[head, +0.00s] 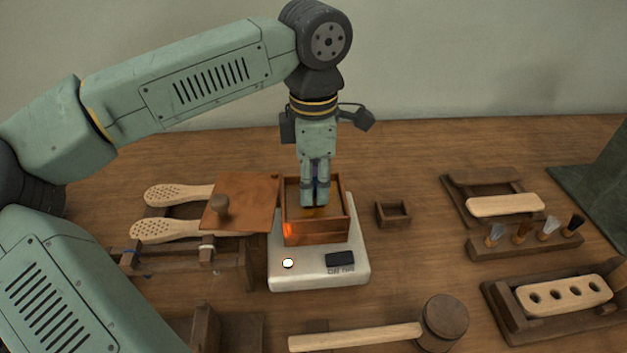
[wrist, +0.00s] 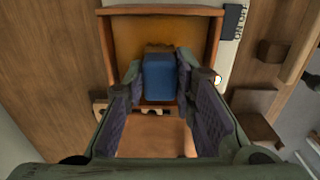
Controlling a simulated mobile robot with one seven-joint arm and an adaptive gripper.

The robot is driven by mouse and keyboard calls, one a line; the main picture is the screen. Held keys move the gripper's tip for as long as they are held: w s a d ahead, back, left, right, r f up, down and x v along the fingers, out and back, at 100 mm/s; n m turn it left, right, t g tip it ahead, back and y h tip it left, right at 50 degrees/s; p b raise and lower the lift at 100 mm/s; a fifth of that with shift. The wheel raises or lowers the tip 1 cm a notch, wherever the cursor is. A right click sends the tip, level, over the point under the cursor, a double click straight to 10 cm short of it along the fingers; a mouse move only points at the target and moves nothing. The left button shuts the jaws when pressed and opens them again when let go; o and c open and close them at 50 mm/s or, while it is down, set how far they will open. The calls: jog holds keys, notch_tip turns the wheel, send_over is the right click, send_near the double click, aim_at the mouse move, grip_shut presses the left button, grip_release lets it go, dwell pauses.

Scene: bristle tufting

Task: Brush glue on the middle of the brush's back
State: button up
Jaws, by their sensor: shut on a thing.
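My gripper (head: 316,198) points down into the open copper-coloured glue box (head: 318,232), which sits on a white heater base (head: 350,274). It is shut on a blue-handled thing, seen between the fingers in the wrist view (wrist: 158,78); it looks like the glue brush. Its lower end is inside the box, over or in the amber glue (wrist: 125,50); contact is hard to tell. At the right, a plain pale wooden block (head: 505,205) lies on a dark wooden holder, and a pale block with several holes (head: 565,295) sits in another. Which is the brush's back is unclear.
A copper-coloured lid (head: 243,203) with a knob lies left of the box, by perforated paddles (head: 165,231) on a wooden rack. A small wooden frame (head: 393,213) stands to the right. A mallet (head: 445,322) lies in front. A rack of bristle tufts (head: 525,240) stands at right.

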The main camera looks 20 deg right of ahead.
aim_at(314, 181)
dwell(0.4)
jog(key=shift+r+p, duration=2.35)
jog(key=shift+r, duration=1.15)
